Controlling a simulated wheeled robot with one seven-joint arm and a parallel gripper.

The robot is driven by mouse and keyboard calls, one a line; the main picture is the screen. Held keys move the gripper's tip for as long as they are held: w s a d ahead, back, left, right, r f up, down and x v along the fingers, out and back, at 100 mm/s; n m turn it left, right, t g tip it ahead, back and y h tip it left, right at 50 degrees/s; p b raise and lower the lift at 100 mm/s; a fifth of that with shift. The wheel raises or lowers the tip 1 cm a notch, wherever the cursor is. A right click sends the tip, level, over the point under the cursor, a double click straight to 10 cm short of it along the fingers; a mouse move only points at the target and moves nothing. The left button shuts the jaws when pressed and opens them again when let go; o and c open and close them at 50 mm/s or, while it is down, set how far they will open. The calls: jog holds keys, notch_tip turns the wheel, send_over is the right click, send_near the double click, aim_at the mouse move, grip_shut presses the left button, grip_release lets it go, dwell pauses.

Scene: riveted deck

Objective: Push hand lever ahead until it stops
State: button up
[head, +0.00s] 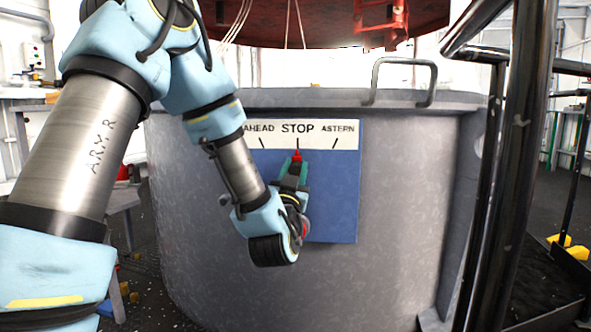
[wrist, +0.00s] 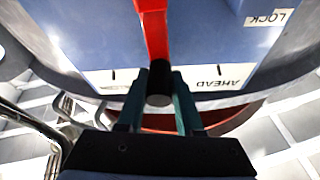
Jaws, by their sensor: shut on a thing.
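The hand lever is a red bar with a dark round end. In the wrist view the lever (wrist: 154,32) comes down from the top, and its end lies between the two green fingers of my gripper (wrist: 160,95). In the head view my gripper (head: 294,172) is in front of the blue panel (head: 336,205), shut on the lever. A red tip (head: 297,155) shows just above the fingers, below the STOP mark. The white label strip (head: 268,142) reads AHEAD at left, STOP in the middle and ASTERN at right. My gripper hides most of the lever in the head view.
The panel is on a large grey drum (head: 400,200) with a grab handle (head: 404,62) on its rim. Dark railings (head: 497,180) stand at right. A red structure (head: 320,22) hangs above. In the wrist view a LOCK label (wrist: 268,18) shows at upper right.

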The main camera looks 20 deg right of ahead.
grip_shut()
jog(key=shift+s, duration=0.1)
dwell(0.8)
